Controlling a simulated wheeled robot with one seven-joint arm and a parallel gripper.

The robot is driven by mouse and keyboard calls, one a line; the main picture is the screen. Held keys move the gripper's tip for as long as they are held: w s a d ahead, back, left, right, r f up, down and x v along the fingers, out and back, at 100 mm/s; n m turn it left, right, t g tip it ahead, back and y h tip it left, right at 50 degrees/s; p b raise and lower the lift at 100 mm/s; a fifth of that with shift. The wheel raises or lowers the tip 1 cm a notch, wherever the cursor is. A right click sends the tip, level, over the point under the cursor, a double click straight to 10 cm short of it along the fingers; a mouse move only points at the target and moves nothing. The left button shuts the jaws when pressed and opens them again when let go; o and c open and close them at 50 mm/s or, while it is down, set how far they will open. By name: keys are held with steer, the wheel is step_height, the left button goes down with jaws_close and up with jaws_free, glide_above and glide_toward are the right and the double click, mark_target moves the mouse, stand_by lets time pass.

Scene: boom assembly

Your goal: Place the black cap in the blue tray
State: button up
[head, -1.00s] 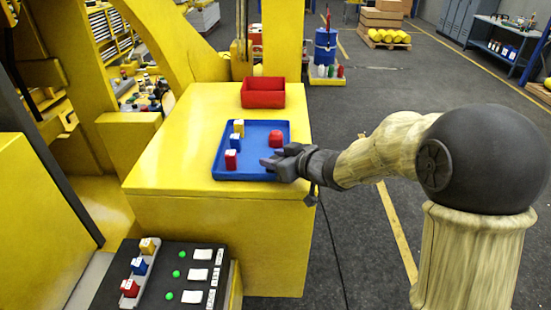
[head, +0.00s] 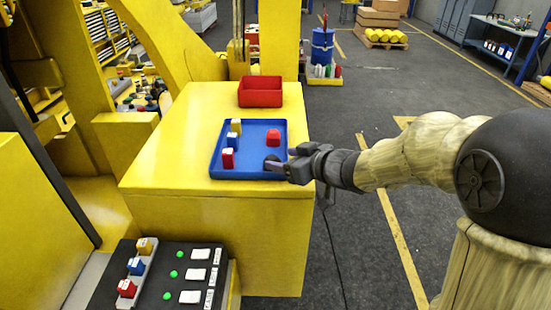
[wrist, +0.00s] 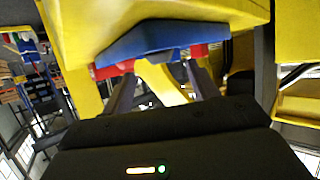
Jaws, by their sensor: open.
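The blue tray (head: 256,174) lies on the yellow bench top. A dark rounded piece that looks like the black cap (head: 271,161) is inside the tray at its near right corner. My gripper (head: 288,166) is open at the tray's right edge, with its fingertips close to the dark piece; I cannot tell whether they touch it. In the wrist view, the two fingers of my gripper (wrist: 160,85) are spread apart with no cap visible between them. The blue tray (wrist: 150,40) shows beyond them.
A red bin (head: 260,92) stands behind the tray. A control panel (head: 172,276) stands at the front left.

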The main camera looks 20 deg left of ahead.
steer(key=v, duration=0.7)
steer(key=shift+d, duration=0.1)
stand_by(0.5)
steer(key=w+d+f+m+t+h, duration=0.1)
steer(key=d+f+m+h, duration=0.3)
steer(key=d, duration=0.3)
steer(key=w+d+f+m+t+h, duration=0.1)
steer(key=d+f+m+t+h, duration=0.2)
steer(key=d, duration=0.5)
steer(key=s+d+f+m+g+h, duration=0.2)
steer(key=s+d+f+g, duration=0.1)
steer(key=s, duration=0.4)
steer(key=s+d+f+m+g+h, duration=0.2)
steer(key=s+d+f+g, duration=0.2)
steer(key=s, duration=0.4)
step_height(320, 180, down, 3)
steer(key=shift+s+r+m+g, duration=0.2)
steer(key=shift+m+g, duration=0.2)
steer(key=shift+g, duration=0.4)
